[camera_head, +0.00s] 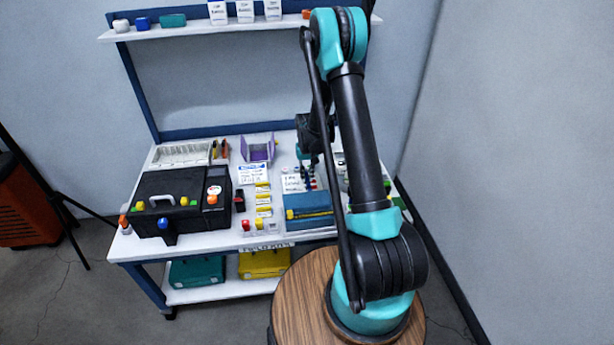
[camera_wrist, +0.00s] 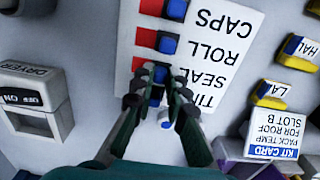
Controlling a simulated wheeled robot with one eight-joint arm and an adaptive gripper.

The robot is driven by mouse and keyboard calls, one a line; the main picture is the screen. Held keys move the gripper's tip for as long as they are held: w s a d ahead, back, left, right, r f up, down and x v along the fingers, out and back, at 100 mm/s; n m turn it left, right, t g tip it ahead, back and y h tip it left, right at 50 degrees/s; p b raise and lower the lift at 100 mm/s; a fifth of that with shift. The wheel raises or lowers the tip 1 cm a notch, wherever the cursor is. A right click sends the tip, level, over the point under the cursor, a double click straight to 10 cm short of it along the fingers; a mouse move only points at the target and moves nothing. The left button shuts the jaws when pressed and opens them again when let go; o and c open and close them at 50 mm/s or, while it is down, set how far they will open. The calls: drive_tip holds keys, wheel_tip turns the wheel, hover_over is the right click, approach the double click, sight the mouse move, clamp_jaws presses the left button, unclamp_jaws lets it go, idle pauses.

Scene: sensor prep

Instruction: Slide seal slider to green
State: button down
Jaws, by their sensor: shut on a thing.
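A white panel (camera_wrist: 130,40) labelled CAPS, ROLL and SEAL, plus a partly covered fourth label, carries a column of sliders with blue knobs and red showing to their left. It appears upside down in the wrist view. The seal slider's blue knob (camera_wrist: 160,73) sits between the fingertips of my gripper (camera_wrist: 158,82), which is shut on it. Some red shows just left of this knob; no green is visible there. In the head view the panel (camera_head: 309,186) is small, below my gripper (camera_head: 304,160) on the bench.
A dryer switch (camera_wrist: 38,95) is left of the panel in the wrist view. Yellow and blue pieces (camera_wrist: 270,93) and a kit card (camera_wrist: 272,138) are at right. In the head view, a black case (camera_head: 165,185) and a blue box (camera_head: 308,208) stand on the white bench (camera_head: 150,250).

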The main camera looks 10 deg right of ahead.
sight(314, 181)
drive_tip(key=shift+d, duration=1.5)
drive_tip(key=c, duration=1.5)
unclamp_jaws()
drive_tip(key=shift+c, duration=0.2)
wheel_tip(314, 181, up, 12)
